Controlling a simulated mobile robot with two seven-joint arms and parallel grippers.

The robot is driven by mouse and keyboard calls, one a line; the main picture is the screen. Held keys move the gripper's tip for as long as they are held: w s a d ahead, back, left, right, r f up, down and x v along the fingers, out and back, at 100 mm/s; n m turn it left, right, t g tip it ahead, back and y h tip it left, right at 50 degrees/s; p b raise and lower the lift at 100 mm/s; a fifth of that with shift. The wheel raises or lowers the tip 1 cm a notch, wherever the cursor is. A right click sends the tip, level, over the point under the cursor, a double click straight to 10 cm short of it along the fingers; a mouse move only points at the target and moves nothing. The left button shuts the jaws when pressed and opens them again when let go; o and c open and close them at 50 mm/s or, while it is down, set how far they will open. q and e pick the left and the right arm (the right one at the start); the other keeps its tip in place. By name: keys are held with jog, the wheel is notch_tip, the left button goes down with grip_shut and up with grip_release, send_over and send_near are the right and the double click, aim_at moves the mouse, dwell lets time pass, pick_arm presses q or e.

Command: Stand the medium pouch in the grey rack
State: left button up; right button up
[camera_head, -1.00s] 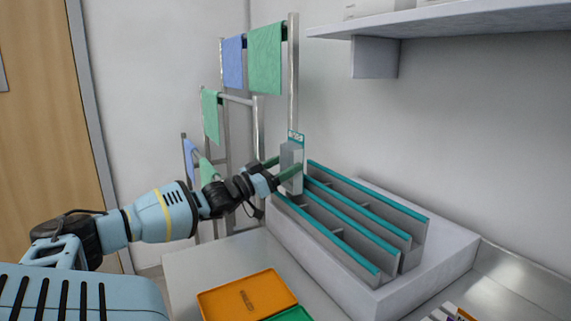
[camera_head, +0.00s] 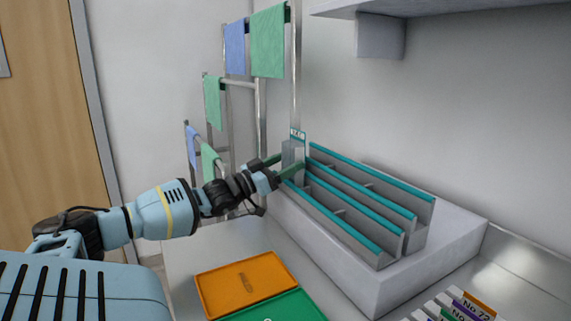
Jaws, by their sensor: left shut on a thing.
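My left gripper (camera_head: 285,166) is shut on a slim grey pouch (camera_head: 291,153) with a teal-edged, marked top. It holds the pouch upright at the far left end of the grey rack (camera_head: 372,238). The rack has long slots with teal top edges and low dividers. The pouch's lower part is hidden behind the gripper finger and the rack walls, so I cannot tell whether its bottom touches the slot floor. My right gripper is not in view.
The rack stands on a pale raised block (camera_head: 440,262). An orange tray (camera_head: 247,284) and a green tray (camera_head: 272,308) lie in front. Labelled cards (camera_head: 462,308) are at lower right. A rail frame with hanging cloths (camera_head: 268,42) stands behind; a shelf overhangs at upper right.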

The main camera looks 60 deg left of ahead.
pick_arm(q)
jog(key=o, duration=1)
jog(key=shift+s, duration=0.1)
jog(key=p+v, duration=0.2)
jog(key=v, duration=0.5)
jog(key=shift+s, duration=0.25)
jog(key=shift+f, duration=0.1)
